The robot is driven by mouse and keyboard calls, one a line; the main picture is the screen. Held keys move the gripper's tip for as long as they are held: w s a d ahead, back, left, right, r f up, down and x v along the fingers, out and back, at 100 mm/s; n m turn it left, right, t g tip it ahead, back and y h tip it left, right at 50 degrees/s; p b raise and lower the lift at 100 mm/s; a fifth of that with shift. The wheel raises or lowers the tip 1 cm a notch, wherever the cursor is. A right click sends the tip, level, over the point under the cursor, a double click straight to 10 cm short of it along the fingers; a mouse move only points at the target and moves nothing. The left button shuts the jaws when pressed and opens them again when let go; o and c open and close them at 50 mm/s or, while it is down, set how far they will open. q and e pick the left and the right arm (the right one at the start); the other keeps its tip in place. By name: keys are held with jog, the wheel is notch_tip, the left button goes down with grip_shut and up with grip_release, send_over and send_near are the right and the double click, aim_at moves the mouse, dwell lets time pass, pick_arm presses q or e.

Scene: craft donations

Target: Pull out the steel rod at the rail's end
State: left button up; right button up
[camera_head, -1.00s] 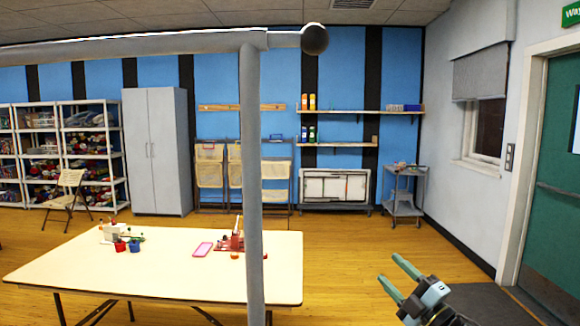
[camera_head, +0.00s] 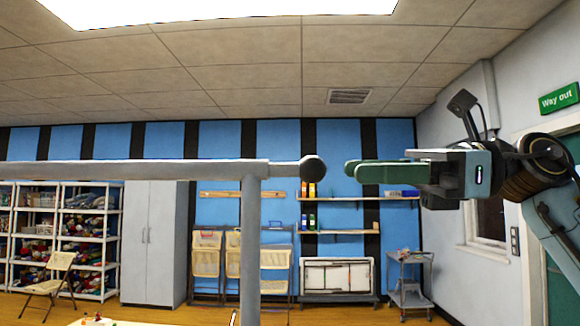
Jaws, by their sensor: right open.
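A grey horizontal rail (camera_head: 120,171) runs in from the left and rests on an upright post (camera_head: 250,240). At the rail's right end a short steel rod (camera_head: 284,169) sticks out, tipped with a dark round knob (camera_head: 312,168). My right gripper (camera_head: 354,171) comes in from the right at the knob's height, its green fingers pointing left at it. It is open and empty; the fingers overlap in this view. A small gap shows between fingertips and knob; depth is hard to judge. My left gripper is not in view.
Behind stand a grey cabinet (camera_head: 153,243), loaded shelving (camera_head: 88,240), wall shelves (camera_head: 345,199) and a trolley (camera_head: 409,283), all well back. A table edge (camera_head: 122,322) shows at the bottom. The air around the knob looks clear.

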aim_at(291, 171)
jog(key=a+p, duration=0.1)
jog(key=a, duration=0.9)
jog(key=shift+p, duration=0.35)
jog(key=shift+d, duration=0.15)
grip_shut()
